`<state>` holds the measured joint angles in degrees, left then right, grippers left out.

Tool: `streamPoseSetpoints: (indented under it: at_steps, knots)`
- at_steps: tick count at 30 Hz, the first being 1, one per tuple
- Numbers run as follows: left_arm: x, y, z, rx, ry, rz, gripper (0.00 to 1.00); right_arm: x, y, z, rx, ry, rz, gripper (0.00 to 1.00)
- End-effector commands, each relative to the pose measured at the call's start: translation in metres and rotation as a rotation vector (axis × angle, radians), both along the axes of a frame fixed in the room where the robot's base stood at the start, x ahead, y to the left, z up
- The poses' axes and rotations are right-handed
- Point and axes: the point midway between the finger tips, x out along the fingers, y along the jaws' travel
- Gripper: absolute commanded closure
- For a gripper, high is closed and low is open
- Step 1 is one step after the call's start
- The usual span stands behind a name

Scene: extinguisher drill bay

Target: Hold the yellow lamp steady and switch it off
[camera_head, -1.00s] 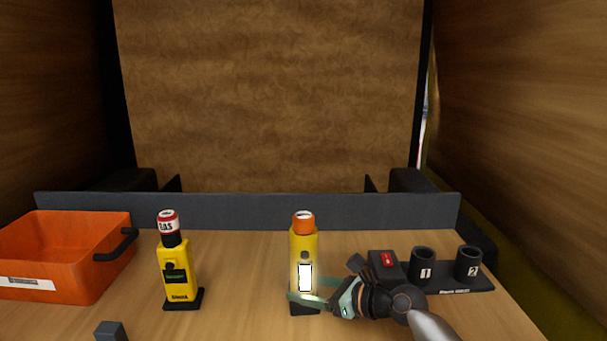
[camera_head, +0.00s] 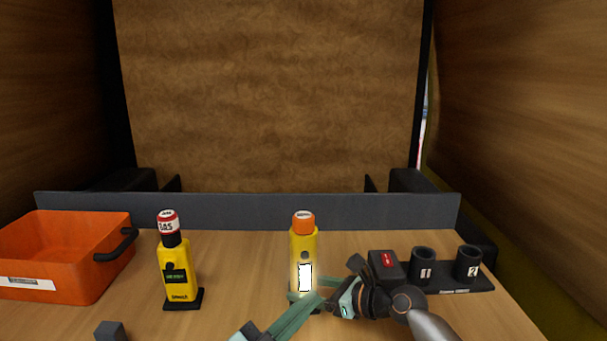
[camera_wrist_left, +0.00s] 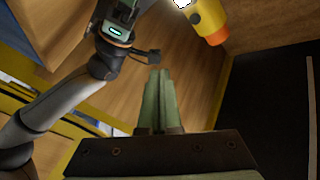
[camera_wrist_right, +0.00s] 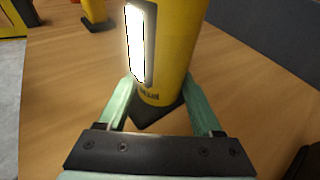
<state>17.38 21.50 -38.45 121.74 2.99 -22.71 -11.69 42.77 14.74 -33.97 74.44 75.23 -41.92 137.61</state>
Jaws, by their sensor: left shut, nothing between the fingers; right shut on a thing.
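The yellow lamp (camera_head: 303,246) stands upright on the table, with an orange cap and a bright lit panel on its front. A dark round button shows above the panel. In the right wrist view the lamp (camera_wrist_right: 178,45) stands between the fingers of my right gripper (camera_wrist_right: 160,100), which is shut on its lower body. My left gripper (camera_head: 312,302), fingers together and empty, is in front of the lamp's base, below the lit panel. In the left wrist view its closed fingers (camera_wrist_left: 159,85) point towards the table, and the lamp (camera_wrist_left: 210,15) is at the top.
A yellow gas detector (camera_head: 178,270) with a red and white top stands to the left. An orange crate (camera_head: 60,285) is at far left. A dark holder with a red switch (camera_head: 386,262) and two numbered cups (camera_head: 422,265) is right of the lamp. A grey block (camera_head: 110,331) lies at front left.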

Motion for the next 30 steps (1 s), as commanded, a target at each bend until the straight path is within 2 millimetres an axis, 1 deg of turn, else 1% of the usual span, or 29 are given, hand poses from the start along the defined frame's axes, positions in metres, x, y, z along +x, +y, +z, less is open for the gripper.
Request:
streamPoseSetpoints:
  at_steps: [12, 15, 21, 30]
  knots:
    - [0.056, 0.005, 0.000, 0.003, 0.000, 0.003, 1.00, 0.000, 0.000, -0.001, -0.001, 0.001, 0.001, 0.82]
    - [0.067, 0.006, -0.001, 0.004, 0.000, 0.002, 1.00, 0.000, 0.000, -0.001, -0.001, 0.001, 0.001, 0.82]
    - [0.080, 0.007, -0.001, 0.003, 0.001, 0.002, 1.00, 0.000, 0.000, -0.001, -0.001, 0.001, 0.001, 0.82]
    - [0.083, 0.007, -0.001, 0.002, 0.001, 0.002, 1.00, 0.000, 0.000, -0.001, -0.001, 0.001, 0.001, 0.82]
